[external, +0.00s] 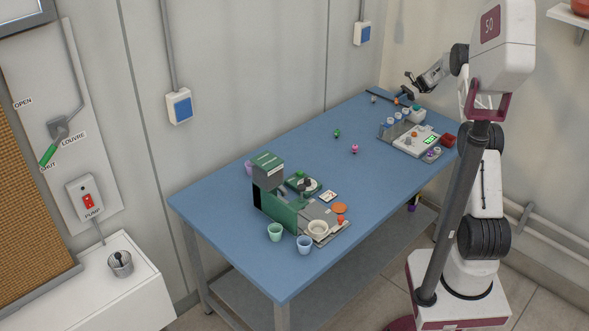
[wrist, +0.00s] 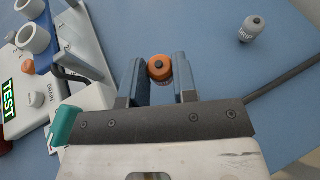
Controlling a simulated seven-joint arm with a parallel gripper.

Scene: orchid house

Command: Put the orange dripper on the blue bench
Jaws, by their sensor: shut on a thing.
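The orange dripper (wrist: 160,68) shows in the wrist view between the two fingers of my gripper (wrist: 158,80), which is shut on it. In the external view my gripper (external: 408,88) is low over the far end of the blue bench (external: 290,148). A small orange spot just below it there looks like the dripper (external: 397,101). I cannot tell whether the dripper touches the bench top. Its lower part is mostly hidden.
A grey dripper (wrist: 251,30) stands apart at upper right in the wrist view. The tester (external: 415,141) and a rack of cups are close by. Green (external: 336,133) and pink (external: 354,148) drippers stand mid-bench. A green machine (external: 275,208) is at the near end. Bench between is mostly clear.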

